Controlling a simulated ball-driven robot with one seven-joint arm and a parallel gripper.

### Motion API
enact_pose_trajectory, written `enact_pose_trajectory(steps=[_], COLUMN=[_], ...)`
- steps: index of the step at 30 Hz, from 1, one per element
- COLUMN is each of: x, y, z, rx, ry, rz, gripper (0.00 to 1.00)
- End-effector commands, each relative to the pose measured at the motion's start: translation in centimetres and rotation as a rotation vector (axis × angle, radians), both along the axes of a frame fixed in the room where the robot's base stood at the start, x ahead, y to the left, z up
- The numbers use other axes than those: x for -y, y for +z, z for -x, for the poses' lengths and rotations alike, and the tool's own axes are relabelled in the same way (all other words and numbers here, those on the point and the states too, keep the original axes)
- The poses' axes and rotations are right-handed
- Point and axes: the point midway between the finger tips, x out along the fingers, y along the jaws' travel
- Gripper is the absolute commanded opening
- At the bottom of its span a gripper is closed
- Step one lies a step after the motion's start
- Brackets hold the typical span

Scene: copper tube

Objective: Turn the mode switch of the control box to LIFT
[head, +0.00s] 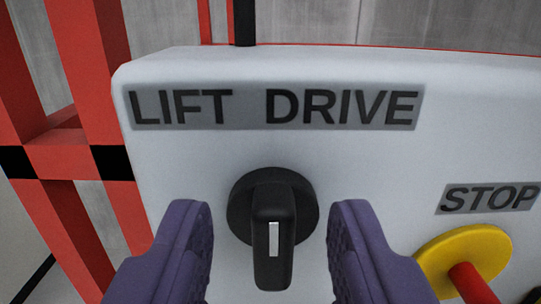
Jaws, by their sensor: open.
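The control box (350,150) is white and fills most of the head view. A grey label reading LIFT (181,106) and DRIVE (342,107) runs along its upper part. Below the label is the mode switch (272,225), a black round base with a black handle that stands about upright in the picture. A white mark sits on the handle. My gripper (270,240) has two purple fingers, one on each side of the handle. The fingers are open, with a visible gap to the handle on both sides.
A STOP label (488,198) is on the right of the box, above a yellow disc (465,258) with a red button (470,283), close to my right finger. Red bars (95,70) with black bands stand left of the box. A grey wall is behind.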

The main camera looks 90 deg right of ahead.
Motion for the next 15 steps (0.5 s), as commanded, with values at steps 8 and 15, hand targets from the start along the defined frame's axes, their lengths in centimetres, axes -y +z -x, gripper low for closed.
enact_pose_trajectory(steps=[8,15], x=[1.9,1.8], y=[0.0,0.0], z=[-0.1,-0.2], rx=[-0.001,0.0], ry=[0.001,0.001], rz=[0.0,0.0], gripper=[0.43,0.26])
